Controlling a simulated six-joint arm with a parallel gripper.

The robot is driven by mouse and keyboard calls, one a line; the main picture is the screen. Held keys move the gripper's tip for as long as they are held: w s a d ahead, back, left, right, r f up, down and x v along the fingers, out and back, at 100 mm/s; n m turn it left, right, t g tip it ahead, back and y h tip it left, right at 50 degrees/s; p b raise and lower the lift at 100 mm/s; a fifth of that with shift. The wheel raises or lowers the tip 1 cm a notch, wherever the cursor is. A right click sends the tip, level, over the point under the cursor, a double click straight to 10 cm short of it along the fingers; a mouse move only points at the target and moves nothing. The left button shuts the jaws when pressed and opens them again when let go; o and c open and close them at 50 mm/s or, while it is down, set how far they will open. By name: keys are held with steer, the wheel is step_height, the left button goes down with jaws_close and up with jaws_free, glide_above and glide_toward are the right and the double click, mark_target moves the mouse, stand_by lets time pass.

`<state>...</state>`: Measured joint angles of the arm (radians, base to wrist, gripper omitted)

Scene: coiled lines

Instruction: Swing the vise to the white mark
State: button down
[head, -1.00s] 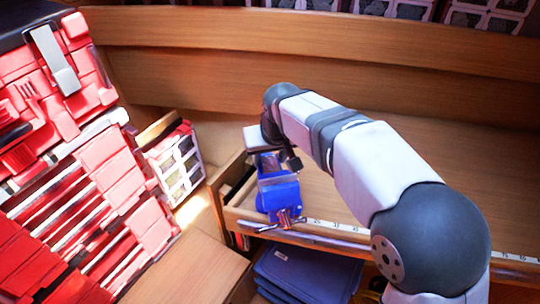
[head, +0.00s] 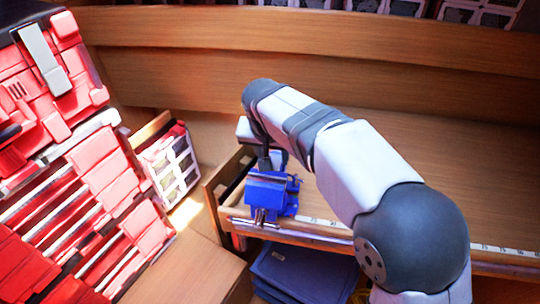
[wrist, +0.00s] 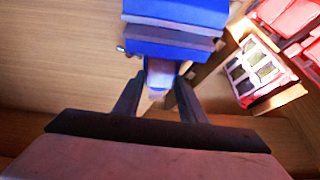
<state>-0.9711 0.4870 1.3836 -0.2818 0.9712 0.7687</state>
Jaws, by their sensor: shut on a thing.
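The blue vise (head: 270,194) stands at the front left corner of the wooden bench in the head view, with a metal bar low at its front. In the wrist view the vise (wrist: 176,28) fills the top middle. My gripper (head: 272,162) is at the far side of the vise, partly hidden by my arm. In the wrist view the fingers of my gripper (wrist: 158,86) are shut on a pale part of the vise. A white strip with dark ticks (head: 312,221) runs along the bench's front edge. I cannot make out a separate white mark.
A red tool chest (head: 75,160) stands at the left. A small crate (head: 172,163) sits between it and the bench. Blue folded items (head: 300,268) lie below the bench edge. The bench top (head: 450,165) right of my arm is clear.

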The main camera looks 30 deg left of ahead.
steer(key=shift+r, duration=0.1)
steer(key=c, duration=1.1)
jaws_free()
steer(key=shift+b+v, duration=1.1)
steer(key=shift+v, duration=2.6)
